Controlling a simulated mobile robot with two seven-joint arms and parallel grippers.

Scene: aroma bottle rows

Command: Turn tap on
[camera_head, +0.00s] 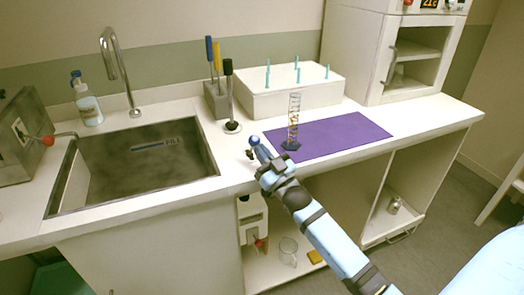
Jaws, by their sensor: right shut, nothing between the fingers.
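A silver gooseneck tap (115,65) rises behind the sink, its base on the counter by the sink's back edge. No clear handle shows on it. The dark sink basin (145,160) is set into the white counter. My right gripper (252,148) is at the end of the light-blue arm that comes in from the lower right. It is shut and empty, above the counter's front edge, to the right of the sink and well away from the tap. My left gripper is not in view.
A soap bottle (88,100) stands left of the tap. A grey box with a red knob (48,140) is at far left. A black-topped upright tool (230,95), a purple mat (345,133) with a glass cylinder (293,120), and a white rack (290,92) stand to the right.

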